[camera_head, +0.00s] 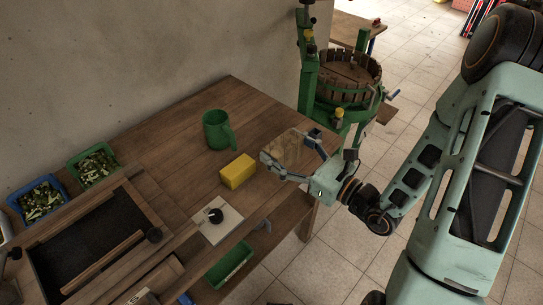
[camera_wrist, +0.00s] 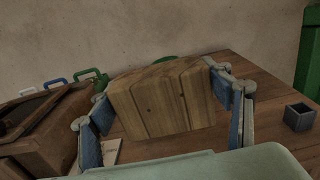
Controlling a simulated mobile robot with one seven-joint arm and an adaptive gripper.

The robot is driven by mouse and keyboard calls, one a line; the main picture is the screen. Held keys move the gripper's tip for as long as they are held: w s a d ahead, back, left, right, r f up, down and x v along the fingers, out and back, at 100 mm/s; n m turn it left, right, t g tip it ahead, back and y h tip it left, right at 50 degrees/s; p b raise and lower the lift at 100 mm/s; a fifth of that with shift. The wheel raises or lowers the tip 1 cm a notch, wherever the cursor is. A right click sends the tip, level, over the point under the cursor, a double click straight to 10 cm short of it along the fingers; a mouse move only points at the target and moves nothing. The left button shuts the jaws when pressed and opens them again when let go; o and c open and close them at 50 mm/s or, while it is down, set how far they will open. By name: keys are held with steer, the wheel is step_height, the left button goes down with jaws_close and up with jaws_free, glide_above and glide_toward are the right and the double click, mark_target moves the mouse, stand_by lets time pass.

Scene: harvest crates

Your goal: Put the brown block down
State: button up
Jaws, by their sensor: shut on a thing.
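The brown block (camera_head: 287,148) is wooden, with visible grain, and sits between the fingers of my gripper (camera_head: 291,157) over the right end of the wooden table (camera_head: 180,115). In the wrist view the brown block (camera_wrist: 162,98) fills the middle, with blue finger pads of my gripper (camera_wrist: 160,108) on its left and right sides. My gripper is shut on it. The block's underside is hidden, and I cannot tell whether it touches the tabletop.
A yellow block (camera_head: 237,171) and a green mug (camera_head: 217,130) stand left of my gripper. A small grey square cup (camera_wrist: 299,116) is at right in the wrist view. Blue (camera_head: 40,216) and green (camera_head: 75,181) crates stand far left. A green press (camera_head: 310,75) stands beyond the table.

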steer(key=shift+w+a+f+b, duration=0.15)
steer(key=shift+w+f+b, duration=0.45)
steer(key=shift+b, duration=2.15)
steer(key=shift+w+a+b, duration=0.1)
steer(key=shift+w+b, duration=0.1)
steer(key=shift+b, duration=0.7)
steer(key=w+f, duration=0.2)
steer(key=w+a+f, duration=0.1)
steer(key=w+f, duration=0.1)
steer(key=w, duration=0.1)
steer(key=w+a+f+b, duration=0.1)
steer(key=w+f, duration=0.1)
steer(key=w, duration=0.1)
steer(key=shift+w+a+f, duration=0.15)
steer(key=shift+a+f, duration=0.05)
steer(key=shift+f, duration=0.1)
steer(key=shift+w+a+f, duration=0.1)
steer(key=shift+w+f, duration=0.15)
steer(key=shift+f, duration=0.1)
steer(key=shift+w+f+b, duration=0.15)
steer(key=shift+f+b, duration=0.3)
steer(key=shift+f, duration=1.2)
